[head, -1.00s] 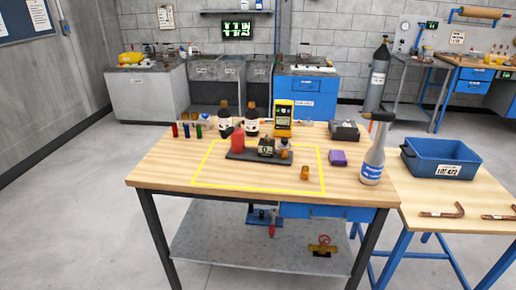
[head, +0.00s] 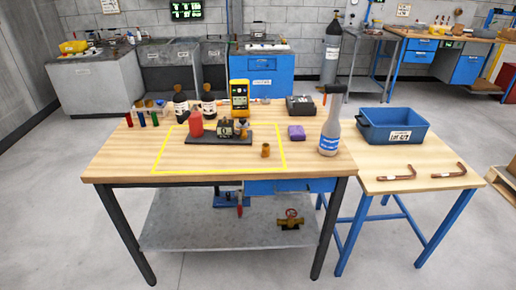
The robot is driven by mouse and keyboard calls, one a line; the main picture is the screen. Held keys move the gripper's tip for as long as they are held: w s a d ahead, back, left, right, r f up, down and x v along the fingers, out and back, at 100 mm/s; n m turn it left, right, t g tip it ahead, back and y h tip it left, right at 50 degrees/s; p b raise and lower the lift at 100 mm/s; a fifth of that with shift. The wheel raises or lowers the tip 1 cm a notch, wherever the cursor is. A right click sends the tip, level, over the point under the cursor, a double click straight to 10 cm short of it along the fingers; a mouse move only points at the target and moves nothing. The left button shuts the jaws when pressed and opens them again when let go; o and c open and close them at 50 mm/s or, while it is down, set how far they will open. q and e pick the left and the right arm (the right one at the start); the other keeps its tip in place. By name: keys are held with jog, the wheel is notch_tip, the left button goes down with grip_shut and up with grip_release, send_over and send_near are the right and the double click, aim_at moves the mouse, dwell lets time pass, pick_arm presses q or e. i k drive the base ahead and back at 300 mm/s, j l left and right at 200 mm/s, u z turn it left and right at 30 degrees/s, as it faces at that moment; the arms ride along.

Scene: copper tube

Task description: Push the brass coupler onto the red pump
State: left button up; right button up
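The red pump (head: 196,124) stands upright at the left end of a dark base plate (head: 178,139) on the wooden workbench, inside a yellow outlined area. A motor-like unit (head: 226,129) sits beside it on the same plate. The brass coupler appears to be the small brass cylinder (head: 265,150) standing upright on the bench, inside the yellow outline near its right side, apart from the pump. Neither of my grippers shows in the head view.
A blue bin (head: 393,125) and two copper tubes (head: 397,172) are on the side table (head: 430,160). The bench front is clear.

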aim_at(225, 134)
jog(key=i+j+z, duration=0.25)
jog(key=i+j, duration=0.15)
jog(key=j, duration=0.25)
jog(key=i+j+z, duration=0.15)
jog(key=j, duration=0.2)
jog(key=i+j+z, duration=0.15)
jog(key=j, duration=0.25)
jog(key=i+j+z, duration=0.1)
jog(key=j, duration=0.3)
jog(key=i+l, duration=0.05)
